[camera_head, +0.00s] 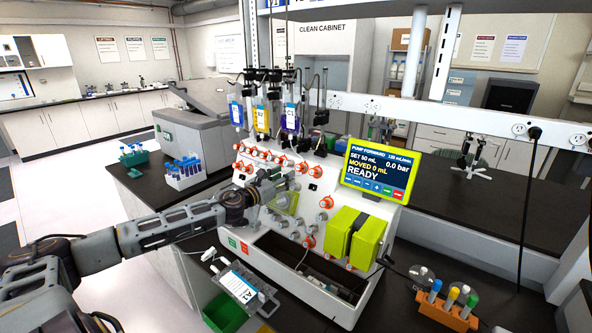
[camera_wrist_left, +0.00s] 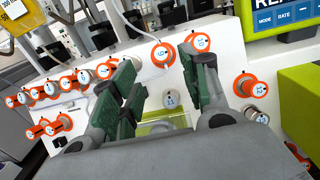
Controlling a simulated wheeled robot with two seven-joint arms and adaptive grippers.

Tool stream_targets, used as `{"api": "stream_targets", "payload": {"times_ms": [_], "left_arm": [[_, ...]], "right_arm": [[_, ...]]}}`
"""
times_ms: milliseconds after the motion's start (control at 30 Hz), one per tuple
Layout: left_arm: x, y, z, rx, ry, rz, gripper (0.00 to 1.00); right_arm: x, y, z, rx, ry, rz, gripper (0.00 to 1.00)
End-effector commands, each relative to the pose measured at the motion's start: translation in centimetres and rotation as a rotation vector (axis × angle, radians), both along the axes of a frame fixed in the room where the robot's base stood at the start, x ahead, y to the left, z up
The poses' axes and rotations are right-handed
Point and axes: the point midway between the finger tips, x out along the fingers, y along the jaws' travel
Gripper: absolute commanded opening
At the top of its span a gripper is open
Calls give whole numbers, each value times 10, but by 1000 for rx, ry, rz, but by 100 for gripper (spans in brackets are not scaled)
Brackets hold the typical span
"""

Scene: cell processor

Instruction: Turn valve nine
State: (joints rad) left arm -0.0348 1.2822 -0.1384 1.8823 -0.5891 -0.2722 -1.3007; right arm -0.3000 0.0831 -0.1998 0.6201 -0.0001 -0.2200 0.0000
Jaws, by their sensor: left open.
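The cell processor (camera_head: 345,297) is a white machine with rows of numbered knobs, many with orange rings. In the left wrist view, an orange-ringed valve (camera_wrist_left: 163,55) has a label that looks like 9, though the small figure is hard to be sure of. My left gripper (camera_wrist_left: 164,82) is open, its green-padded fingers spread left and right of that valve, with nothing between them. Whether they reach around it in depth is unclear. In the head view, my left gripper (camera_head: 285,182) is in front of the knob panel and hides some knobs. My right gripper is not in view.
A second ringed knob (camera_wrist_left: 201,42) is close to the right finger. A yellow-framed screen (camera_head: 374,172) reads READY, with a yellow-green pump block (camera_head: 368,243) below. Fluid bags (camera_head: 262,118) hang above the panel. A blue-capped tube rack (camera_head: 186,178) stands left.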

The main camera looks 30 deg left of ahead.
Motion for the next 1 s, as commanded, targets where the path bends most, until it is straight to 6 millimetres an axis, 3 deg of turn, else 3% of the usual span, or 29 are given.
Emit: {"api": "stream_targets", "payload": {"times_ms": [1000], "left_arm": [[32, -3, 1, -3, -1, 0, 45]], "right_arm": [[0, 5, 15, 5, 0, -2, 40]]}}
